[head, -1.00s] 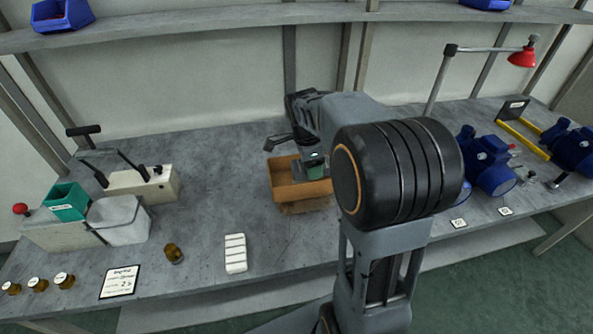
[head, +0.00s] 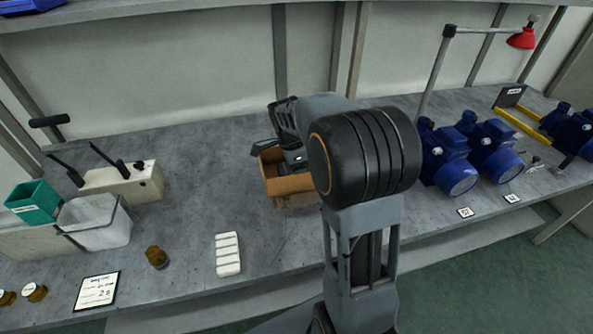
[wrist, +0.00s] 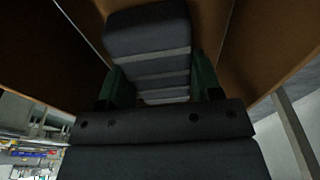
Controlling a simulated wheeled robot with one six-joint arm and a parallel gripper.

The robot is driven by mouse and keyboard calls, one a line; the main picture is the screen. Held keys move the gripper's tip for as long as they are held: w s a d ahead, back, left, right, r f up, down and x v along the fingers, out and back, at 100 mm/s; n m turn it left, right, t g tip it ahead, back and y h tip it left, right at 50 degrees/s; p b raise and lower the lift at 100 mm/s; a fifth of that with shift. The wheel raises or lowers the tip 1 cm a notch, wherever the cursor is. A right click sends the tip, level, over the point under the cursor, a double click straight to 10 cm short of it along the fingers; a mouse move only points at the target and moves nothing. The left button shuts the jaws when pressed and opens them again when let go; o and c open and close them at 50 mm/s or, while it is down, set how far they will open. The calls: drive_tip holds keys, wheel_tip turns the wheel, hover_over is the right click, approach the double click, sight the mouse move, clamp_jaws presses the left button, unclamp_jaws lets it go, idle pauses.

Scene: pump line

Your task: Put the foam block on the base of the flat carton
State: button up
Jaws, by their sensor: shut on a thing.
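The flat carton (head: 292,186), brown and open at the top, stands on the bench in the middle of the head view. My gripper (wrist: 160,82) is down inside it; brown carton walls (wrist: 262,45) rise on both sides in the wrist view. The green finger pads are shut on a ribbed block, which I take as the foam block (wrist: 148,32); it looks dark grey in the shade. My arm hides part of the carton in the head view. I cannot tell whether the block touches the carton's base.
A white ribbed block (head: 228,254) lies on the bench left of the carton. A brown jar (head: 156,257), a grey bin (head: 97,222) and a green bin (head: 33,202) are further left. Blue pumps (head: 446,160) stand at the right. The bench behind the carton is clear.

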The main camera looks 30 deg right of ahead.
drive_tip(key=shift+f, duration=0.15)
drive_tip(key=o, duration=1)
drive_tip(key=shift+c, duration=0.2)
wheel_tip(320, 180, up, 11)
drive_tip(key=a+p, duration=0.1)
drive_tip(key=a, duration=0.1)
drive_tip(key=s+a+f+n+t+y, duration=0.1)
drive_tip(key=s+a+f+n, duration=0.2)
drive_tip(key=s+n, duration=0.5)
drive_tip(key=s+a+f+n+t+y, duration=0.1)
drive_tip(key=s+a+f+n+t, duration=0.1)
drive_tip(key=s+n, duration=0.5)
drive_tip(key=a+f+n, duration=0.1)
drive_tip(key=a+n, duration=0.1)
drive_tip(key=n, duration=0.3)
drive_tip(key=shift+s+a+f+t, duration=0.3)
drive_tip(key=shift+s+f, duration=0.05)
drive_tip(key=shift+s, duration=0.05)
